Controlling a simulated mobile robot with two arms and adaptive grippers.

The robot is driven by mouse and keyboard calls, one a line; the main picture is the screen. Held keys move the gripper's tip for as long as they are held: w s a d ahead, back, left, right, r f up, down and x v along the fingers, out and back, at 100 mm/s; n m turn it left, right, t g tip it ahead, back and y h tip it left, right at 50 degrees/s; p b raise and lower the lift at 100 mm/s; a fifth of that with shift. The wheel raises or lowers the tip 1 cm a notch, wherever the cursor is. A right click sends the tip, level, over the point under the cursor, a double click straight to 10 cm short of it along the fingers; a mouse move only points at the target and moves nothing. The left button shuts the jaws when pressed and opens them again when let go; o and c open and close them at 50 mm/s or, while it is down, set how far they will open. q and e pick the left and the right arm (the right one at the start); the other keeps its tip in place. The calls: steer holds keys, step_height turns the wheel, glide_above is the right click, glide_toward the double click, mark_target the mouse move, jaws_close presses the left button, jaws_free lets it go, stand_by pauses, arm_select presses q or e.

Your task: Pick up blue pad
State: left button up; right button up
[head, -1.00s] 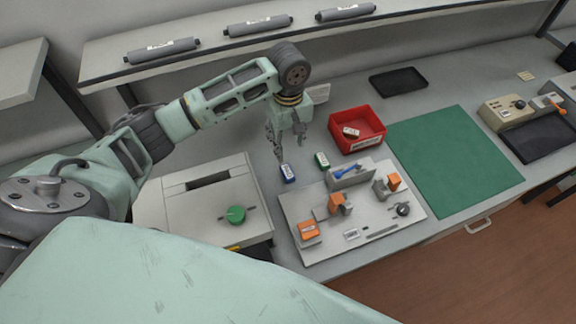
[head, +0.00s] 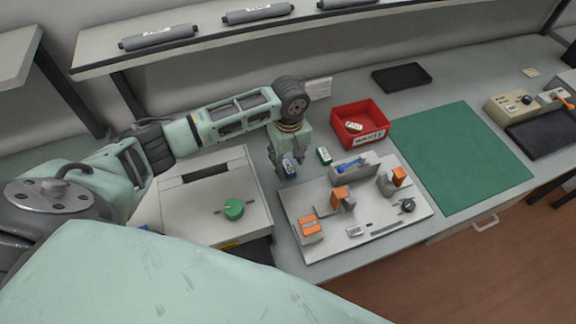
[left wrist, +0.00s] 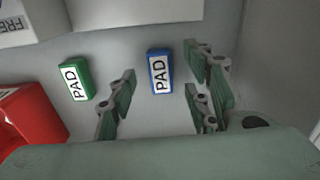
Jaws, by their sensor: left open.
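The blue pad (head: 289,167) is a small block with a white label, standing on the bench behind the grey fixture plate. In the left wrist view the blue pad (left wrist: 160,72) shows its "PAD" label. My left gripper (head: 288,160) is open and empty, low over the blue pad, and its fingers partly cover it in the head view. In the left wrist view the fingers of the left gripper (left wrist: 163,85) stand apart, on either side of the pad. My right gripper is not in view.
A green pad (head: 323,155) stands close by on the right. The red bin (head: 366,140), the fixture plate (head: 320,245) and a grey box with a green knob (head: 234,208) surround this spot. A shelf (head: 200,56) with rollers runs behind. The green mat (head: 460,160) is clear.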

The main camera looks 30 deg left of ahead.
arm_select(q)
steer(key=shift+f, duration=1.05)
steer(key=c, duration=1)
steer(key=shift+r, duration=0.1)
steer(key=shift+c, duration=0.2)
